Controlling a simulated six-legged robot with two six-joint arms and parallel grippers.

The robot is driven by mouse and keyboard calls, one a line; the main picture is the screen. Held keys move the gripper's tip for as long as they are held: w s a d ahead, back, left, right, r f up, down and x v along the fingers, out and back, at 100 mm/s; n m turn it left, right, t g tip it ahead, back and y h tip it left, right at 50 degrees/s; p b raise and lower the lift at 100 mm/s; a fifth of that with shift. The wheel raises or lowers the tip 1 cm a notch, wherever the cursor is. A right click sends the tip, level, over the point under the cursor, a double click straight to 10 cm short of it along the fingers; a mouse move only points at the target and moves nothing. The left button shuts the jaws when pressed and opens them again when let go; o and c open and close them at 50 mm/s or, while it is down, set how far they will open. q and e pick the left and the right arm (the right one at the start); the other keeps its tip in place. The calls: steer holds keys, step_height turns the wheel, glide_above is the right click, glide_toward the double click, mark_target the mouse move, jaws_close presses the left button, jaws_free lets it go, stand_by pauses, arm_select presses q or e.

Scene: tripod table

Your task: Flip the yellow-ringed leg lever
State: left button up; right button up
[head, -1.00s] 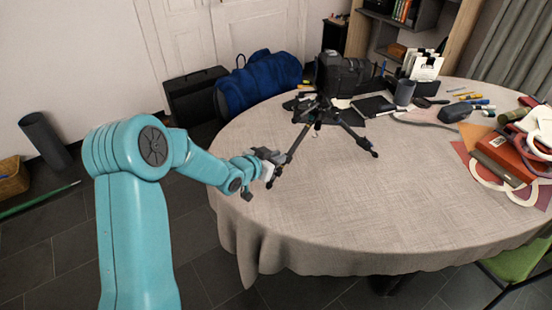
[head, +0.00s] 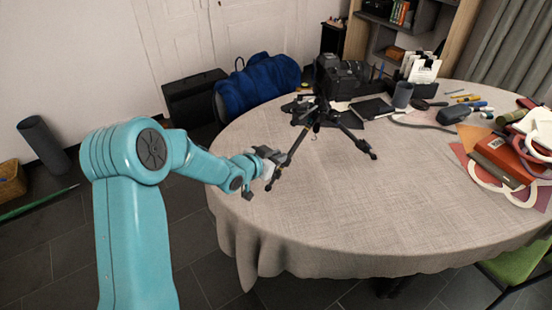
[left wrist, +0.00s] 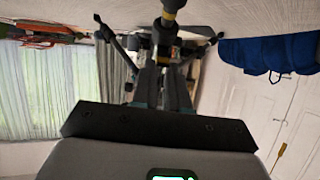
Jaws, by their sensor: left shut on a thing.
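A black tripod (head: 317,122) stands on the round table with its legs spread. One leg slopes toward my left gripper (head: 269,164), which is at the table's left edge. The gripper is shut on this leg, near its lower end. In the left wrist view the tripod shows upside down, and the yellow ring (left wrist: 168,15) is on the near leg at the top of the picture. My left gripper (left wrist: 162,88) shows below the ring there, with its fingers along the leg. The lever itself is too small or hidden to make out. My right gripper is not in view.
A black camera bag (head: 342,76), a grey cup (head: 402,94) and a dark case (head: 452,115) stand behind and right of the tripod. Red books (head: 508,155) and papers lie at the far right. The table's front middle (head: 350,220) is bare cloth.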

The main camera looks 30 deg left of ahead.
arm_select(q)
jaws_close()
steer(key=shift+w+r, duration=0.2)
steer(key=shift+w, duration=0.1)
steer(key=shift+o, duration=1)
jaws_free()
steer(key=s+r+p, duration=0.2)
steer(key=s+r, duration=0.1)
steer(key=r, duration=0.1)
steer(key=shift+s+r, duration=0.35)
steer(key=shift+r, duration=0.05)
steer(key=shift+s, duration=0.1)
